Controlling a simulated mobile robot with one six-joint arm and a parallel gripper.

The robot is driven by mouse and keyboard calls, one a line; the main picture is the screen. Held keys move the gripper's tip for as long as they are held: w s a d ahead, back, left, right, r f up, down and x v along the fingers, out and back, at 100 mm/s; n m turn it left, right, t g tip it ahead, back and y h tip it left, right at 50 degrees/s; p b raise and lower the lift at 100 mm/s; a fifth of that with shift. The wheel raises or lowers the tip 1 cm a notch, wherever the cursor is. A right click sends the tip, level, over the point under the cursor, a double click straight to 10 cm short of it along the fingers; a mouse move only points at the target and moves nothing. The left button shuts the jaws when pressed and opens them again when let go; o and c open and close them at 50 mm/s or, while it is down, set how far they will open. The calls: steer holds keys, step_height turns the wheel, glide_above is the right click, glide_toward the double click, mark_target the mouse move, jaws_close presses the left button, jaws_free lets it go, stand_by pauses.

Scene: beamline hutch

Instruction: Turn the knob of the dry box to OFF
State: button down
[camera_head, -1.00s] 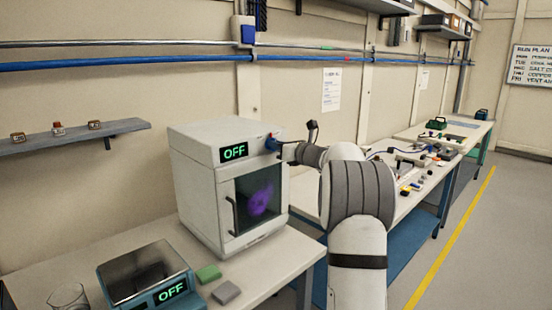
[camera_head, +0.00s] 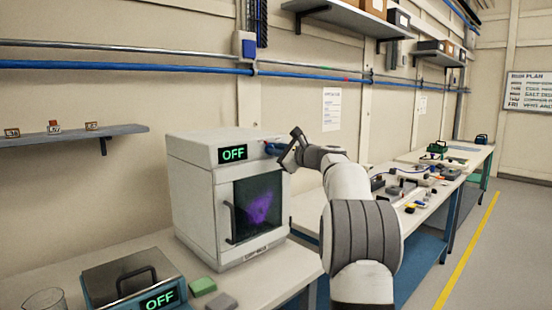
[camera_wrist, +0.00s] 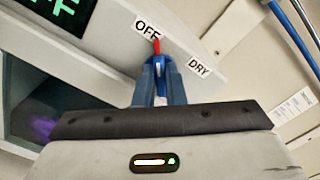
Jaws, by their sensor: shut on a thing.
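The dry box (camera_head: 196,205) is a white cabinet on the bench. Its display (camera_head: 233,155) reads OFF in green. In the wrist view the blue knob (camera_wrist: 158,62) sits on the front panel, with its red pointer (camera_wrist: 156,46) toward the OFF label (camera_wrist: 146,29). The DRY label (camera_wrist: 199,68) is to the right of the knob. My gripper (camera_wrist: 159,80) is shut on the knob, with one finger on each side of it. In the head view my gripper (camera_head: 278,149) is at the upper right of the box front, and hides part of the knob.
A dark-windowed door (camera_head: 258,208) with a handle is below the panel. A second bench (camera_head: 305,212) stands to the right.

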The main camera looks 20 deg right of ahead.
steer(key=shift+n+b, duration=0.3)
steer(key=shift+n, duration=0.2)
steer(key=c, duration=1.5)
jaws_free()
steer(key=shift+s, duration=0.1)
steer(key=b+v, duration=0.1)
steer(key=v, duration=0.6)
steer(key=shift+s, duration=0.35)
steer(key=shift+d, duration=0.1)
